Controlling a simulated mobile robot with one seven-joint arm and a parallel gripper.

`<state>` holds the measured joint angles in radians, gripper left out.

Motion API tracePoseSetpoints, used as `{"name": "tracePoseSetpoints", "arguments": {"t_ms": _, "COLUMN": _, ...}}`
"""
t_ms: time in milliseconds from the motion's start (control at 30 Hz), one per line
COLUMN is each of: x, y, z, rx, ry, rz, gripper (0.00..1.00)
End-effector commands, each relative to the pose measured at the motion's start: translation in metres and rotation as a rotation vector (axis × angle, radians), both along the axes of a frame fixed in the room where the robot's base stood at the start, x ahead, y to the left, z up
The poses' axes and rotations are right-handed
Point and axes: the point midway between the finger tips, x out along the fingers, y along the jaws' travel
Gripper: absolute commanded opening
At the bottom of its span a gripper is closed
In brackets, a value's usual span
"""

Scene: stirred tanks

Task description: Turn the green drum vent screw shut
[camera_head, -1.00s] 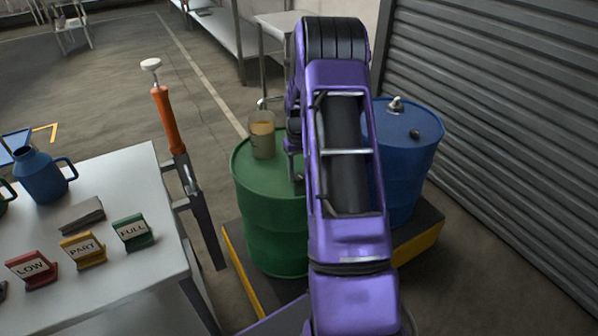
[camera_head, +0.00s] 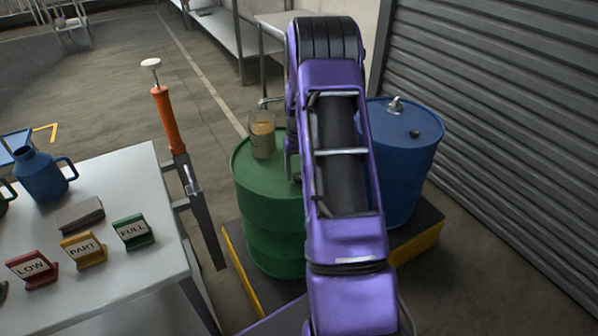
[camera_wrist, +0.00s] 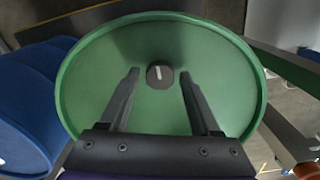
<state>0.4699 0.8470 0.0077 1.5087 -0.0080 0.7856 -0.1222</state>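The green drum (camera_head: 266,205) stands on a low platform, partly behind my arm. The wrist view looks down on its green lid (camera_wrist: 110,75). The vent screw is a small dark round knob (camera_wrist: 160,74) with a pale line across its top, running nearly along the picture's vertical. My gripper (camera_wrist: 159,74) is open, one finger to each side of the knob, with clear gaps. I cannot tell how far above the lid the fingertips are. In the head view my arm hides the knob and most of the gripper.
A glass jar of amber liquid (camera_head: 262,137) stands on the green drum. A blue drum (camera_head: 405,155) stands to its right. On the left, a white table (camera_head: 130,190) holds LOW, PART and FULL signs and a blue jug (camera_head: 43,175). An orange-handled tool (camera_head: 166,120) stands between.

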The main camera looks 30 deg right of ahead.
Motion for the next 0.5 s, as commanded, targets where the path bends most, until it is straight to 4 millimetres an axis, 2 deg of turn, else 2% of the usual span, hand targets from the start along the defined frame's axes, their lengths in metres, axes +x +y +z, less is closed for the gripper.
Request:
{"name": "tracePoseSetpoints", "arguments": {"t_ms": 333, "x": 0.000, "y": 0.000, "z": 0.001, "rx": 0.000, "ry": 0.000, "rz": 0.002, "gripper": 0.76}}
{"name": "tracePoseSetpoints", "arguments": {"t_ms": 500, "x": 0.001, "y": 0.000, "z": 0.017, "rx": -0.002, "ry": -0.003, "rz": 0.002, "gripper": 0.76}}
